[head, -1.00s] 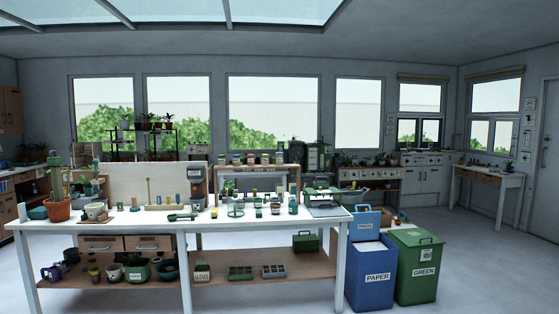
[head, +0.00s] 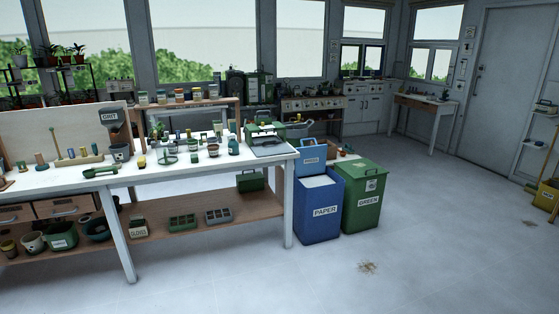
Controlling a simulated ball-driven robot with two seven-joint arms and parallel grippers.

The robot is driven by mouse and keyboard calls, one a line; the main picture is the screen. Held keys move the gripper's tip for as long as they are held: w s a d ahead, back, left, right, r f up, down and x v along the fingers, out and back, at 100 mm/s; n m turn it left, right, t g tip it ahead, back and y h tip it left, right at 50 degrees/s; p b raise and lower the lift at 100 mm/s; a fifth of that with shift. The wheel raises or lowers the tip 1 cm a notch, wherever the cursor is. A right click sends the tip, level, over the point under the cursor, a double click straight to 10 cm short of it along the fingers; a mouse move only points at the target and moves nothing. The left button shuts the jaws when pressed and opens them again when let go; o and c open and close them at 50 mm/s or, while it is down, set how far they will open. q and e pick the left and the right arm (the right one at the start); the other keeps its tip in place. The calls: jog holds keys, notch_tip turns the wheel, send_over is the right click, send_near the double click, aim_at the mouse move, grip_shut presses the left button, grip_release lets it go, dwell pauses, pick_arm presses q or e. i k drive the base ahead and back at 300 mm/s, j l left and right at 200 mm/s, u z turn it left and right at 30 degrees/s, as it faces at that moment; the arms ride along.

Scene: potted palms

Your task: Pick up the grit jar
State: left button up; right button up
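A grey holder labelled GRIT (head: 110,118) stands at the back of the white workbench (head: 215,166), towards the left, with a dark pot (head: 120,153) below it. Small jars and bottles stand to its right on the bench, among them a teal bottle (head: 233,146). Several lidded jars also line a raised shelf (head: 190,105) behind the bench. Their labels are too small to read, so I cannot tell which one is the grit jar. Neither of my grippers is in view.
A blue PAPER bin (head: 318,208) and a green GREEN bin (head: 362,197) stand at the bench's right end. Trays and pots fill the lower shelf (head: 165,223).

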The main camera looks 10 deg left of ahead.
aim_at(214, 93)
jog(key=i+u, duration=0.4)
jog(key=i, duration=1.95)
jog(key=j, duration=0.1)
